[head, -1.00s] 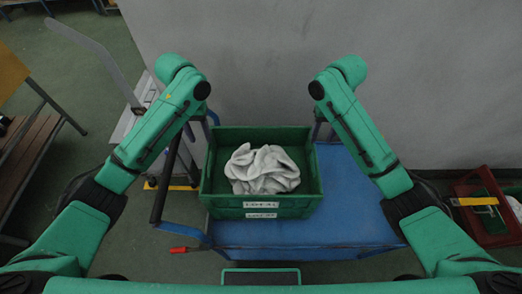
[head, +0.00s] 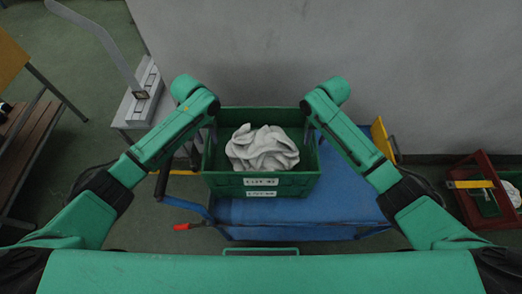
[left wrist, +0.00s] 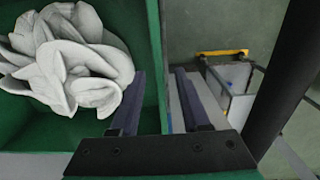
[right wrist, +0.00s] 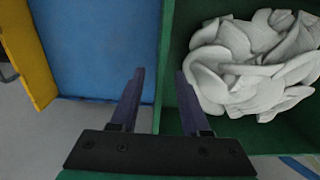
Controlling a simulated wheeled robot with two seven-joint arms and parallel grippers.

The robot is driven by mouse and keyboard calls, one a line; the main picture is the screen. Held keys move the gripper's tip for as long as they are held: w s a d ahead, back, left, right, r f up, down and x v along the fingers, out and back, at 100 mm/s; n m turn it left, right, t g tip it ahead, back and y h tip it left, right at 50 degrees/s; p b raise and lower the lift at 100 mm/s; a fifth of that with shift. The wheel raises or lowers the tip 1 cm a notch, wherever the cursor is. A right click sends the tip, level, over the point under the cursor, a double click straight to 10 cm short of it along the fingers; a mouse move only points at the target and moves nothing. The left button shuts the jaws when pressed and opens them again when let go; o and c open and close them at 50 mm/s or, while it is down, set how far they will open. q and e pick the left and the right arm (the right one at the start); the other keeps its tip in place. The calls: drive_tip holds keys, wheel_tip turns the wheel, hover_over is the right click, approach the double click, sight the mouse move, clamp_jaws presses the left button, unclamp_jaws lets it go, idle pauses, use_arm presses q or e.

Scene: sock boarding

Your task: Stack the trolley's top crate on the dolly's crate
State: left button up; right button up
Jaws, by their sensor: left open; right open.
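The top crate (head: 210,180) is green, holds white socks (head: 262,148) and sits on the blue trolley (head: 290,212). Two labels, one above the other, show on its front side; a second crate beneath is hard to make out. My left gripper (head: 210,135) is open at the crate's left wall; in the left wrist view its fingers (left wrist: 162,95) stand on either side of that wall. My right gripper (head: 311,132) is open at the right wall; in the right wrist view its fingers (right wrist: 158,95) also straddle the wall. I cannot identify the dolly for sure.
A red crate (head: 458,203) with green and white things in it stands on the floor at the right. A yellow panel (head: 383,139) rises at the trolley's right end. A grey wall (head: 300,50) is close behind. A wooden bench (head: 30,150) and a grey scale-like stand (head: 140,100) are at left.

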sight(211, 145)
use_arm(q)
drive_tip(key=f, duration=0.3)
drive_tip(key=shift+w+f, duration=0.25)
drive_tip(key=shift+w, duration=0.05)
use_arm(e)
drive_tip(key=f, duration=0.3)
drive_tip(key=shift+w+f, duration=0.2)
drive_tip(key=shift+w, duration=0.05)
use_arm(q)
drive_tip(key=shift+s, duration=0.1)
drive_tip(key=shift+r, duration=0.1)
use_arm(e)
drive_tip(key=shift+s+r, duration=0.1)
use_arm(q)
clamp_jaws()
use_arm(e)
clamp_jaws()
use_arm(q)
drive_tip(key=shift+r, duration=0.15)
use_arm(e)
drive_tip(key=shift+r, duration=0.1)
